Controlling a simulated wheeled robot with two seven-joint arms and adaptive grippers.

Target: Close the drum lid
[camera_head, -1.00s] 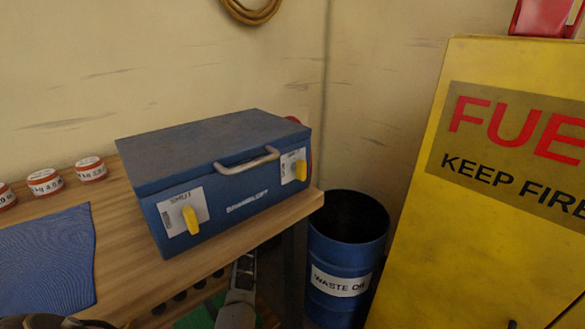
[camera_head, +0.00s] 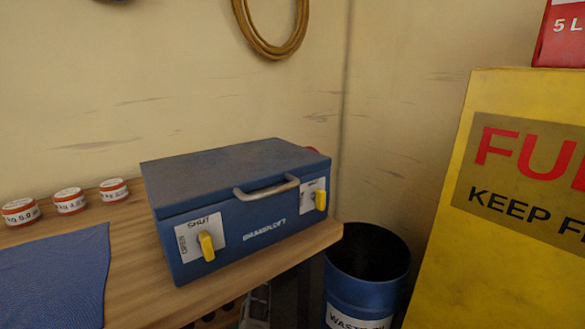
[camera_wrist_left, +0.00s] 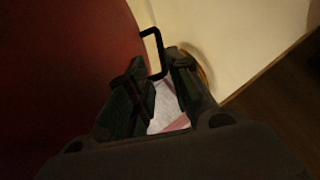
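A blue drum (camera_head: 367,287) with a white label stands on the floor right of the bench. Its top is open and the inside is dark; I see no lid on it. A blue box (camera_head: 262,241) with its lid (camera_head: 225,168) down sits on the bench. The lid has a metal handle (camera_head: 266,188), and two yellow latches (camera_head: 207,246) (camera_head: 320,200) are on the front. In the left wrist view my left gripper (camera_wrist_left: 155,80) has its fingers apart. A thin black bent bar (camera_wrist_left: 158,50) shows near the fingertips; contact is unclear. My right gripper is not in view.
The wooden bench (camera_head: 140,285) carries a blue cloth (camera_head: 50,280) and three red-and-white tins (camera_head: 69,200). A yellow cabinet (camera_head: 480,245) stands close right of the drum. A brown coil (camera_head: 270,45) hangs on the wall. A dark red surface (camera_wrist_left: 55,70) fills the left wrist view's left side.

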